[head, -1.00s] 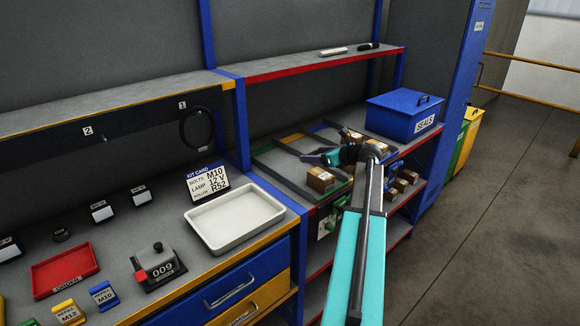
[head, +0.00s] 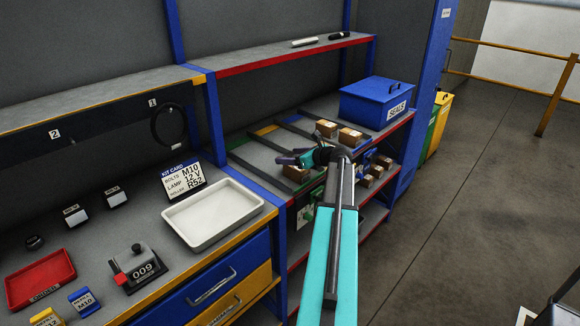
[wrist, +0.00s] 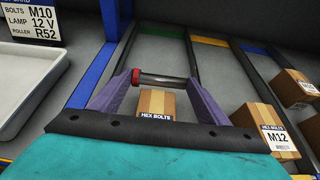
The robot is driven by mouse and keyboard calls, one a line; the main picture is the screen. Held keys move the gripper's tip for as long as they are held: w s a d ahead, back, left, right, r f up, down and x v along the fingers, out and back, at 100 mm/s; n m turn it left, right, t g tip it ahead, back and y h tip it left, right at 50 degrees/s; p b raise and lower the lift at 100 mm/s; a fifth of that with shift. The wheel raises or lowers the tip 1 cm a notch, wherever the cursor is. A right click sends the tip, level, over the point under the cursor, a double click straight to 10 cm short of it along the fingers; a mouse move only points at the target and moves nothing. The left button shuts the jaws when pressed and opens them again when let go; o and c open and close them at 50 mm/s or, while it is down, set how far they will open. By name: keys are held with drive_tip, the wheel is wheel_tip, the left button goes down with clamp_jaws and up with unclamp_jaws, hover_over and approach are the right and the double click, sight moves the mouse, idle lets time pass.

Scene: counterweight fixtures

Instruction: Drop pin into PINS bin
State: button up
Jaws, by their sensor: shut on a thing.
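My gripper (head: 290,159) reaches over the right-hand shelf unit. In the wrist view its two purple fingers (wrist: 162,88) are shut on a pin (wrist: 160,79), a grey metal rod lying crosswise between them with a red end at the left. The pin is held above the shelf, in front of a cardboard box labelled HEX BOLTS (wrist: 156,103). The pin is too small to make out in the head view. No bin with a readable PINS label shows in either view.
Cardboard boxes (head: 349,137) stand on the divided shelf near my gripper. A blue SEALS box (head: 378,103) is at its right end. A white tray (head: 212,242) and kit card (head: 183,180) are on the left bench. Yellow and green bins (head: 437,120) stand on the floor beyond, with open floor at right.

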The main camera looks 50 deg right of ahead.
drive_tip(key=shift+f, duration=0.75)
drive_tip(key=shift+f+p, duration=0.65)
drive_tip(key=shift+f, duration=1.2)
drive_tip(key=shift+f, duration=0.15)
drive_tip(key=o, duration=1.2)
drive_tip(key=shift+c, duration=0.2)
